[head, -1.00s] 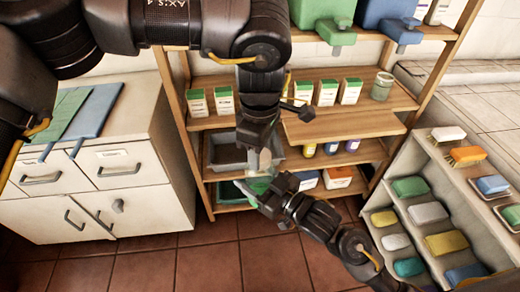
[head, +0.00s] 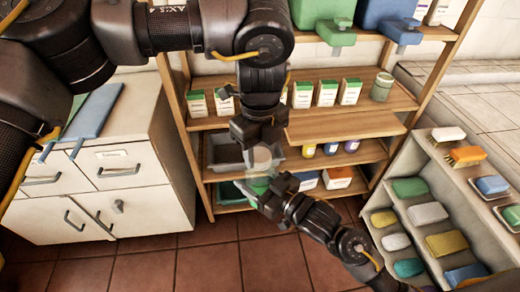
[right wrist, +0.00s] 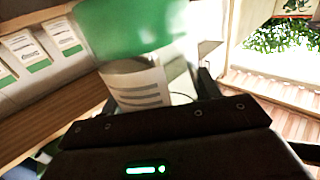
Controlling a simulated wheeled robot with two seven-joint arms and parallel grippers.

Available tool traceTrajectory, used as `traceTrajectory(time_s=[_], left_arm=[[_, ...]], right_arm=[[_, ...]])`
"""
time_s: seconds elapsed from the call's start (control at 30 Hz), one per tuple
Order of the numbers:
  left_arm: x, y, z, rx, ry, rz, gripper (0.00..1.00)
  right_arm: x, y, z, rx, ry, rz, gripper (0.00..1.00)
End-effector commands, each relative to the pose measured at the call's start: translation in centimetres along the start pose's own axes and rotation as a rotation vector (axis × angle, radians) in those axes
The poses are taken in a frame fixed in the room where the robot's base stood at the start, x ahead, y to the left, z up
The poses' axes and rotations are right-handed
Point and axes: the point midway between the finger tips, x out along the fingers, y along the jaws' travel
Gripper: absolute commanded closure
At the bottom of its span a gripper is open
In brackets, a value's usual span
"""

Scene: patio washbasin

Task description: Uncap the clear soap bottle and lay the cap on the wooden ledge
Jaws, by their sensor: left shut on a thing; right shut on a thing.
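The clear soap bottle (head: 261,158), with green contents low down, is between my two grippers in front of the shelf unit. My right gripper (head: 264,190) is shut on it from below right. The right wrist view shows its pale printed label (right wrist: 140,88) and green part, upside down. My left gripper (head: 257,142) points down at the bottle's top and is shut, apparently on the cap, which its fingers hide. I cannot tell whether the cap is apart from the bottle. The wooden ledge (head: 342,127) juts out from the shelf, right of my left gripper, and is bare.
Small green-and-white boxes (head: 327,93) and a jar (head: 382,87) stand behind the ledge. A grey bin (head: 222,152) and small bottles sit below. A white cabinet (head: 130,200) is at left; a tiered rack of soaps (head: 432,210) is at right.

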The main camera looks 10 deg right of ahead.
Motion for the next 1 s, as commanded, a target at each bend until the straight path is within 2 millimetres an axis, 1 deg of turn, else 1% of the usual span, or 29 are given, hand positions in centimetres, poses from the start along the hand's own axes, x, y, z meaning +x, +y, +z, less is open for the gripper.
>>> traceTrajectory(time_s=[0.03,0.3,0.4,0.5,0.63,1.0], left_arm=[[-0.04,-0.05,0.02,-0.121,-0.001,-0.002,0.84],[-0.09,-0.03,0.06,-0.827,-0.001,-0.001,0.84],[-0.11,-0.03,0.07,-1.073,-0.001,-0.001,0.84],[-0.12,-0.02,0.08,-1.269,-0.001,-0.001,0.84],[-0.13,-0.01,0.08,-1.420,-0.001,-0.001,0.84],[-0.13,-0.02,0.08,-1.419,-0.001,-0.001,0.84]], right_arm=[[0.00,-0.09,-0.04,-0.001,0.001,-0.002,1.00],[0.00,-0.10,-0.04,-0.001,0.001,-0.003,1.00],[0.00,-0.10,-0.04,-0.001,0.001,-0.003,1.00],[0.00,-0.10,-0.04,-0.001,0.001,-0.003,1.00],[-0.01,-0.11,-0.04,-0.001,0.001,-0.003,1.00],[-0.01,-0.06,-0.04,-0.001,0.001,-0.002,1.00]])
